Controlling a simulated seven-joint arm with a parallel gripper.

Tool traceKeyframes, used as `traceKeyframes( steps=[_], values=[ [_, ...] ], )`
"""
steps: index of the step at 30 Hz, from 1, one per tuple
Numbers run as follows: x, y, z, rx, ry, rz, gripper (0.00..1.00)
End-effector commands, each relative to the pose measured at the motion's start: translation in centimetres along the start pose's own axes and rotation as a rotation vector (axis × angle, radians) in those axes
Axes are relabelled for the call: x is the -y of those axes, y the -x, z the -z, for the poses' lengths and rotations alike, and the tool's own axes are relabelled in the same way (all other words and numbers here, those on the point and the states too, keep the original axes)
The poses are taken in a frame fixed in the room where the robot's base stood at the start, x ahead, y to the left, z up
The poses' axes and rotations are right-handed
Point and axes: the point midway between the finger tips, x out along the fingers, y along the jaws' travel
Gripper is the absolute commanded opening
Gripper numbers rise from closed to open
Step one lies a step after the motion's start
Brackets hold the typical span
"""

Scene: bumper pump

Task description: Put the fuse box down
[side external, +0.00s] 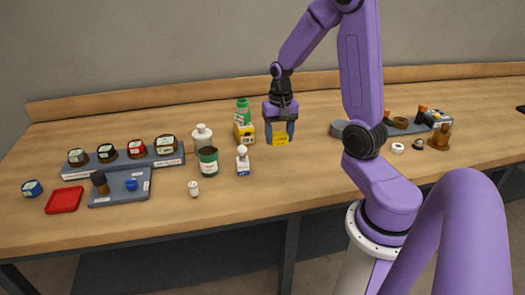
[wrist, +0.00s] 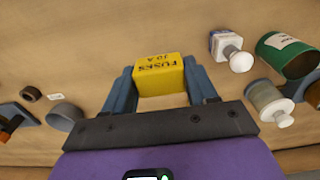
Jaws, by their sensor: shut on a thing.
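The fuse box is a yellow box (wrist: 159,76) with dark lettering reading "FUSES 10 A" in the wrist view. My gripper (wrist: 160,88) is shut on it, with one blue-grey finger on each side. In the side external view the fuse box (side external: 280,139) shows between the fingertips of my gripper (side external: 279,133), which points down over the middle of the bench. I cannot tell whether its underside touches the bench top or is a little above it.
A grey round thing (side external: 338,128) is to the right. The bench (side external: 290,175) is clear in front.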

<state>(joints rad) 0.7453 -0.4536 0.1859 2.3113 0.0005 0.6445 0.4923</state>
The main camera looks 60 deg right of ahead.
Motion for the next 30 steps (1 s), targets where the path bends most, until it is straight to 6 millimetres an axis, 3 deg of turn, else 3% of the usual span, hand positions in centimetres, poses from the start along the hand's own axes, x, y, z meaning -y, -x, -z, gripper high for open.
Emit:
traceKeyframes(
  steps=[7, 15, 26, 30],
  values=[
    [1.4, -1.9, 3.9, 0.001, -0.002, -0.001, 0.22],
    [2.3, -5.4, 6.5, 0.003, -0.001, -0.001, 0.22],
    [2.9, -7.6, 8.3, 0.000, -0.001, 0.000, 0.22],
    [3.0, -9.4, 8.5, 0.003, -0.001, -0.001, 0.22]
  ],
)
